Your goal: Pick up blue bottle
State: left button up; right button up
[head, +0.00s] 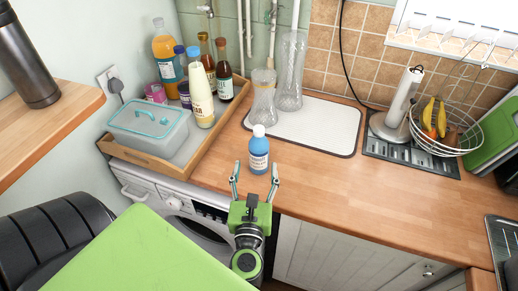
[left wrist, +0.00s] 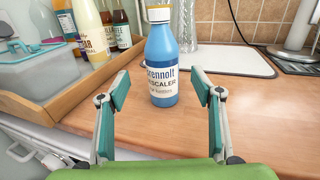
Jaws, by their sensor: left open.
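The blue bottle (head: 259,151) has a white cap and a white label and stands upright on the wooden countertop near its front edge. It also shows in the left wrist view (left wrist: 161,58), upright beyond and between the open fingers. My left gripper (head: 254,178) is open and empty, just in front of the bottle at the counter's edge. In the left wrist view its two fingers (left wrist: 163,90) are spread wider than the bottle, which stands clear of both. My right gripper is not in view.
Left of the bottle is a wooden tray (head: 139,160) with a lidded plastic box (head: 150,124) and several bottles. Behind it a white mat (head: 325,124) holds glass vessels. A paper towel holder (head: 400,101) and fruit basket (head: 446,131) stand right. The counter right of the bottle is clear.

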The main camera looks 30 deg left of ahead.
aim_at(258, 156)
pick_arm(q)
jog(key=x, duration=0.3)
jog(key=shift+w+p, duration=0.1)
jog(key=shift+p, duration=0.2)
jog(key=p+x, duration=0.1)
jog(key=x, duration=0.4)
jog(key=shift+w, duration=0.25)
jog(key=shift+s, duration=0.1)
jog(key=c, duration=1.6)
